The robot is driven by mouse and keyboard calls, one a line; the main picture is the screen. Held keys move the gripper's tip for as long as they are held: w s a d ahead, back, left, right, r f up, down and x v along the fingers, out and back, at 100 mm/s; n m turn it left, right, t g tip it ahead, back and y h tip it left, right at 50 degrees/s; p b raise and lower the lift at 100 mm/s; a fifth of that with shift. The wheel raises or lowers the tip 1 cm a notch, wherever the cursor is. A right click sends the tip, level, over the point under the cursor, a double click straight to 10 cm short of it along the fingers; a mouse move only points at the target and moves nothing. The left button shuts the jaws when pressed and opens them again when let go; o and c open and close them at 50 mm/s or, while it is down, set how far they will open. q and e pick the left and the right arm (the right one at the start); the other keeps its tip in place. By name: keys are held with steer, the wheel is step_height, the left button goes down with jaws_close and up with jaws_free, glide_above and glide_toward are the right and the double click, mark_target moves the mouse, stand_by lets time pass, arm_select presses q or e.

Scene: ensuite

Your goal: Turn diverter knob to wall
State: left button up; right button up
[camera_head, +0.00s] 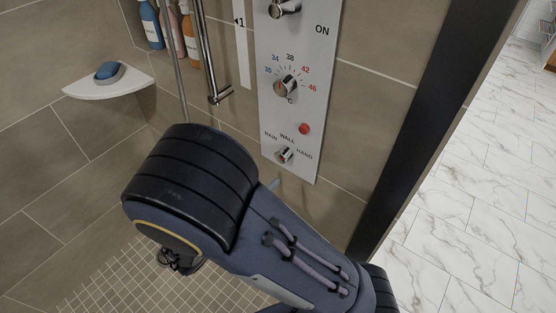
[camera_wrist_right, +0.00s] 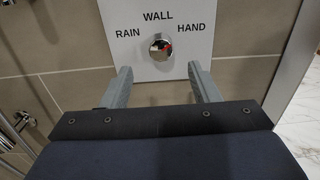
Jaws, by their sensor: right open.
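The diverter knob (camera_head: 285,155) is a small round chrome knob low on the white control panel (camera_head: 292,120). The labels RAIN, WALL and HAND are printed left of, above and right of it. In the wrist view the knob (camera_wrist_right: 161,47) shows a red patch on its right half; I cannot tell exactly which label it points to. My right gripper (camera_wrist_right: 160,69) is open and empty, its two grey fingers apart. The knob appears beyond the fingertips, centred between them. In the head view my right arm hides most of this gripper. My left gripper is not in view.
Above the knob are a red button (camera_head: 304,129), a temperature dial (camera_head: 286,86) and another chrome knob (camera_head: 285,7). A corner shelf (camera_head: 110,85) holds a blue soap (camera_head: 107,70). A vertical rail (camera_head: 207,50) and bottles stand left of the panel. A dark frame (camera_head: 440,110) borders the right.

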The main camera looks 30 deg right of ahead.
mark_target(280, 159)
steer(key=x, duration=0.7)
steer(key=shift+w+d, duration=0.1)
steer(key=shift+d, duration=0.25)
steer(key=c, duration=1)
steer(key=shift+r+n+p, duration=0.15)
steer(key=shift+n+p, duration=0.25)
steer(key=shift+p, duration=0.65)
steer(key=n+p, duration=0.6)
steer(key=p, duration=0.2)
steer(key=shift+n, duration=0.3)
steer(key=shift+n+p, duration=1.6)
steer(key=shift+n, duration=0.6)
steer(key=shift+f, duration=0.2)
